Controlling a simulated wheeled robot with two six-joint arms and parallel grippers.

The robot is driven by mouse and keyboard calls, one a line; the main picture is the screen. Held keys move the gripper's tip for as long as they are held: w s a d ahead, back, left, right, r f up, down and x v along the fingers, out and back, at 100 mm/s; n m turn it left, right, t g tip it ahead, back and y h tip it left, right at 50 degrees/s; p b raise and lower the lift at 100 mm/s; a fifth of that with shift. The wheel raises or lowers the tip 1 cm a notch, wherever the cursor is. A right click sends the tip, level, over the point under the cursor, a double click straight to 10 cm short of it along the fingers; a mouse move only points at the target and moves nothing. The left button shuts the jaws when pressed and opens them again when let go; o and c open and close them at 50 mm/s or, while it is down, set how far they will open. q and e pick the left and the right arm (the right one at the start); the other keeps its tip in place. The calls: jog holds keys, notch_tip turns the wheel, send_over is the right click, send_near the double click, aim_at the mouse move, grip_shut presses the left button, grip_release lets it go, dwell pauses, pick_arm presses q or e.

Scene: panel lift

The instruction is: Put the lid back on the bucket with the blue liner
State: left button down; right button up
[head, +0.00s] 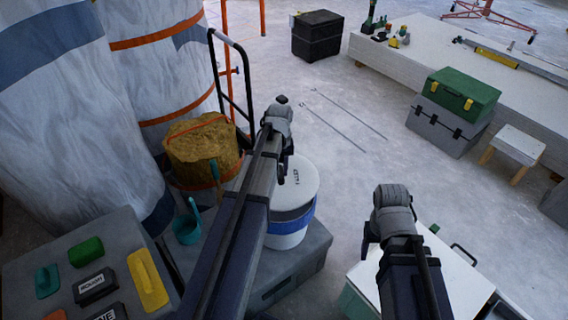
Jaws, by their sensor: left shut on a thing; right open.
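A white bucket with a blue band (290,224) stands on a grey case in the middle of the head view. A round white lid (305,184) with small dark lettering covers its top. I cannot tell whether it rests on the rim or is held just above. My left gripper (283,178) points down at the lid and is shut on it. My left arm hides the left part of the lid and bucket. My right gripper (369,240) is open and empty, to the right of the bucket. Its fingertips are mostly hidden by its own wrist.
A tub heaped with yellow-brown material (203,145) and a teal cup (187,230) are left of the bucket. A grey case (305,262) lies under the bucket. A white-topped box (455,265) is below my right arm. Floor beyond is mostly clear, with two thin rods (337,127).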

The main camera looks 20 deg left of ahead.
pick_arm(q)
jog(key=shift+f, duration=0.1)
notch_tip(320, 180, down, 6)
jog(key=b, duration=0.6)
jog(key=shift+f, duration=0.1)
jog(key=shift+s+f+b, duration=0.1)
jog(key=shift+f+b, duration=0.05)
jog(key=shift+b, duration=0.25)
dwell(1.7)
jog(key=shift+c, duration=0.6)
grip_release()
dwell(0.3)
jog(key=shift+r+p, duration=3.55)
jog(key=shift+p, duration=0.05)
